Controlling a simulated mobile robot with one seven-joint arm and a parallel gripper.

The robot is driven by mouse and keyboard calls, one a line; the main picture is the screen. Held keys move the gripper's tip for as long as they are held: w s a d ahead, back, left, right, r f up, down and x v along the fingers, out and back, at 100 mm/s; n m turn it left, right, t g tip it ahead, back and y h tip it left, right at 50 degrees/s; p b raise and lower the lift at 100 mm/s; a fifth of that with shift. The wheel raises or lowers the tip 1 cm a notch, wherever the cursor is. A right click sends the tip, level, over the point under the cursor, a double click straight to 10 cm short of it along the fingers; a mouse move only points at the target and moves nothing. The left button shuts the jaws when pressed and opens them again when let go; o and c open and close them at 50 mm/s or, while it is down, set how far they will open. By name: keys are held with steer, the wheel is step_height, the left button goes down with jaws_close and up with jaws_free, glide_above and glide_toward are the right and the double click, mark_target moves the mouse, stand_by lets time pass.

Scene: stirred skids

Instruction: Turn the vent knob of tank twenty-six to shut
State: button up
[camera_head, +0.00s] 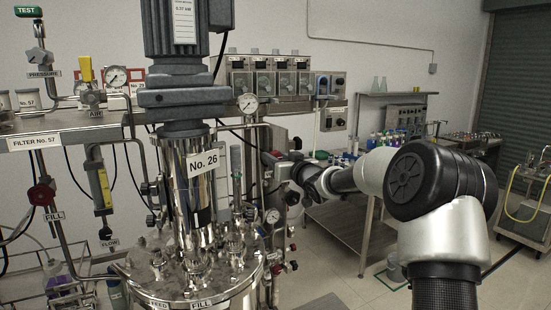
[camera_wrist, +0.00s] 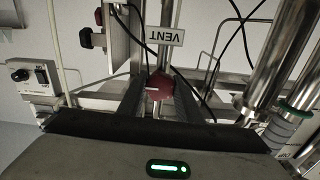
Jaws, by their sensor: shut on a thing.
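Tank twenty-six (camera_head: 200,285) is a shiny steel vessel with a grey motor on top and a "No. 26" label (camera_head: 202,163). In the wrist view a red knob (camera_wrist: 160,84) sits between the two dark fingers of my gripper (camera_wrist: 159,98), which is shut on it. A short pale mark shows on the knob's face. A "VENT" tag (camera_wrist: 165,36) hangs just beyond it, upside down in this view. In the head view my gripper (camera_head: 270,162) reaches the right side of the tank; the knob is hidden there.
Steel pipes (camera_wrist: 275,60) stand close on the right in the wrist view. Another dark red-and-black knob (camera_wrist: 92,38) is at the upper left. A gauge (camera_head: 248,103) and small fittings crowd the tank. A steel table (camera_head: 345,222) stands behind my arm.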

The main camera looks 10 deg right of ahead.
stand_by(0.3)
steer(key=o, duration=1)
steer(key=shift+o, duration=0.2)
steer(key=b+v, duration=0.2)
steer(key=v, duration=1.5)
steer(key=shift+s+b, duration=0.25)
steer(key=shift+b, duration=0.05)
